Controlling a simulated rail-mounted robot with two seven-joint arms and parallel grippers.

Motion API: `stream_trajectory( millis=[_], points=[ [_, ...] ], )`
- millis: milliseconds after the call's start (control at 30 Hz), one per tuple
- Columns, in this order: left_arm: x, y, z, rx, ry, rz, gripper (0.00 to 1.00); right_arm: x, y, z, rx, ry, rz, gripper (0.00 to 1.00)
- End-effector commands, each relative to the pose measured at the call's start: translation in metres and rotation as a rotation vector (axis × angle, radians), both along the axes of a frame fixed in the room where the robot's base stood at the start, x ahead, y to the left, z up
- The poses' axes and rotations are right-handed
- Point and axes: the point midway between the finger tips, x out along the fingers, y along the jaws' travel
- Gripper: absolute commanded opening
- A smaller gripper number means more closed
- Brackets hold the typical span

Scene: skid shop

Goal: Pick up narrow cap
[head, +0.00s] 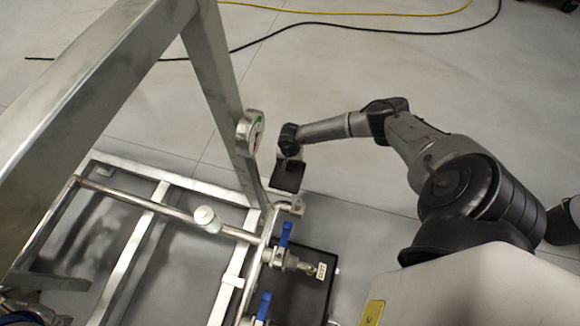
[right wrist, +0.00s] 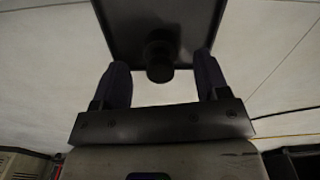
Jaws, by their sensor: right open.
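In the right wrist view a dark round piece (right wrist: 158,62), which may be the narrow cap, stands out from a dark square plate (right wrist: 120,25). My right gripper (right wrist: 162,78) is open, with one finger on each side of this piece and gaps visible on both sides. I cannot tell how far apart they are in depth. In the head view my right gripper (head: 290,150) is by a small dark square plate (head: 288,177), right of the slanted post. The round piece cannot be made out there. My left gripper is not clearly seen.
A metal skid frame (head: 215,75) with a round gauge (head: 250,131) stands at left. Pipes carry a pale fitting (head: 207,219) and blue-handled valves (head: 285,234). A dark tray (head: 305,295) sits below the valves. Black and yellow cables (head: 320,26) cross the otherwise open floor behind.

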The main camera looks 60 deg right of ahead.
Motion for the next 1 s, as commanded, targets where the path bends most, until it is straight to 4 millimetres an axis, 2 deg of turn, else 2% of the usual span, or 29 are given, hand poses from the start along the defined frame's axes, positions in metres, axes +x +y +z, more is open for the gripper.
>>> stream_trajectory(
  millis=[33, 200, 467, 1000],
  points=[
    [0.000, 0.000, -0.011, 0.000, 0.000, 0.000, 0.43, 0.000, 0.000, -0.012, 0.001, 0.000, 0.000, 0.68],
    [0.000, 0.000, -0.025, 0.000, 0.001, 0.000, 0.43, 0.001, 0.000, -0.031, 0.000, 0.000, -0.003, 0.68],
    [0.000, 0.002, -0.024, 0.007, 0.001, -0.004, 0.43, 0.001, 0.000, -0.031, 0.000, 0.000, -0.002, 0.68],
    [0.000, 0.003, -0.024, 0.011, 0.000, -0.006, 0.43, 0.001, 0.000, -0.031, 0.000, 0.000, -0.001, 0.18]
  ],
)
